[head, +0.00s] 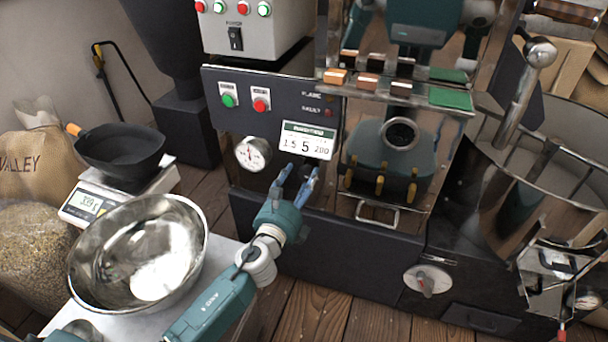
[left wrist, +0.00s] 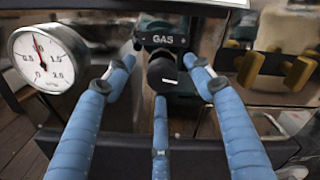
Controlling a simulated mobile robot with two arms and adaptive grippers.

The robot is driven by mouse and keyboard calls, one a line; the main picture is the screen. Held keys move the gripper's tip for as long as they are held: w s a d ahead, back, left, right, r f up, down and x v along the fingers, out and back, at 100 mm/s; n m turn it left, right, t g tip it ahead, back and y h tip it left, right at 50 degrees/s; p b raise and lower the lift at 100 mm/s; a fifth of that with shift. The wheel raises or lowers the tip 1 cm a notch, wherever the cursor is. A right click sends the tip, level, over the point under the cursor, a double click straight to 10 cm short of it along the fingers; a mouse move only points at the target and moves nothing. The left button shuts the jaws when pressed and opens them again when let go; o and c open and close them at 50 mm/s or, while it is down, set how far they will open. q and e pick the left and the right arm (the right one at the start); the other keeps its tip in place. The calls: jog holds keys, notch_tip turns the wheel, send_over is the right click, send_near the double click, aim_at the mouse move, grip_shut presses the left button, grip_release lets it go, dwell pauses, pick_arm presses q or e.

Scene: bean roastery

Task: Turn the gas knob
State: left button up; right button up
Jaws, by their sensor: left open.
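The gas knob (left wrist: 162,75) is a black round knob under a "GAS" label (left wrist: 163,39) in the left wrist view. A short pale mark shows on its lower right face. In the head view it is hidden behind my left gripper (head: 297,183). My left gripper (left wrist: 159,72) is open in front of the roaster panel, with blue fingers spread left, right and below the knob. Gaps show between the side fingertips and the knob; whether the lower finger touches it I cannot tell. My right gripper is in neither view.
A pressure gauge (head: 253,154) sits left of the knob, and a display (head: 307,140) reading 1.5, 5 and 200 is above. A steel bowl (head: 188,217) stands on a pale table at left, beside a scale (head: 82,204) with a black scoop (head: 120,148). Another dial (head: 427,281) is low at right.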

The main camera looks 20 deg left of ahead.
pick_arm(q)
jog(key=shift+w, duration=1.15)
jog(key=c, duration=1.1)
